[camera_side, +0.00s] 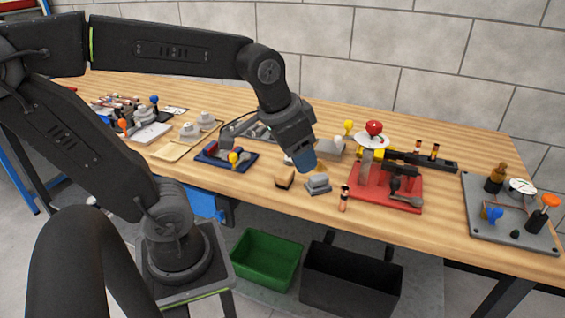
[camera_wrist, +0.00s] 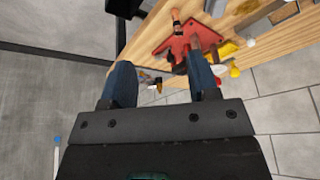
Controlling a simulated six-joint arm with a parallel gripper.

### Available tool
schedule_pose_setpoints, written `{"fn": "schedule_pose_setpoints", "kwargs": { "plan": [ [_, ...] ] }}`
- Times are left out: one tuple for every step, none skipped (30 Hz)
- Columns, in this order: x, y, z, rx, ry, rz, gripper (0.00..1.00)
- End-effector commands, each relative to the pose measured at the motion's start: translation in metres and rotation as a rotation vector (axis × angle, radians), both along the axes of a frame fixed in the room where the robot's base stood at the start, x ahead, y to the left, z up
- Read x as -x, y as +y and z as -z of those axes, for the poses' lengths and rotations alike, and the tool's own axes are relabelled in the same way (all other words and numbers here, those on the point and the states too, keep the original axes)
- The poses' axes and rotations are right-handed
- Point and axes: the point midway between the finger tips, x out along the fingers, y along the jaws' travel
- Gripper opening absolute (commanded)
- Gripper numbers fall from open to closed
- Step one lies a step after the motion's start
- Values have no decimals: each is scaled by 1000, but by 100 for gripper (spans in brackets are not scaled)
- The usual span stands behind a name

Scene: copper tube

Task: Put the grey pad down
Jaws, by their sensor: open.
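A small grey object (camera_side: 318,184), which looks like the grey pad, rests on the wooden table near its front edge. My gripper (camera_side: 304,161) is above and slightly left of it in the side view, apart from it. In the wrist view my gripper (camera_wrist: 162,80) has its two blue fingers spread, with nothing held between them. I cannot make out the pad in the wrist view.
A wood-and-black brush-like block (camera_side: 285,177) lies left of the pad, and a short copper piece (camera_side: 344,198) stands to its right. A red fixture plate (camera_side: 384,196) and a grey board (camera_side: 515,232) are further right. A blue tray (camera_side: 222,158) is at left.

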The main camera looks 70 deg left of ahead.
Motion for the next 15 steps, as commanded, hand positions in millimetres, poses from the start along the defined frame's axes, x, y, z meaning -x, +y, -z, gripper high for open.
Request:
{"fn": "schedule_pose_setpoints", "kwargs": {
  "plan": [
    [13,-7,0,6,-37,7,55],
    [19,-11,0,10,-52,8,55],
    [25,-14,1,16,-70,8,55],
    [29,-16,2,20,-81,9,55],
    [32,-18,3,23,-91,8,55],
    [36,-19,4,28,-101,8,55],
    [37,-20,4,29,-106,8,55],
    [39,-21,5,31,-110,9,55],
    [40,-21,5,32,-113,8,55],
    [41,-22,5,33,-113,8,55],
    [41,-22,5,33,-114,8,55],
    [41,-22,6,34,-114,7,55],
    [41,-21,5,34,-113,7,55],
    [40,-21,5,34,-113,7,55],
    [40,-21,5,33,-113,8,55]
  ]
}}
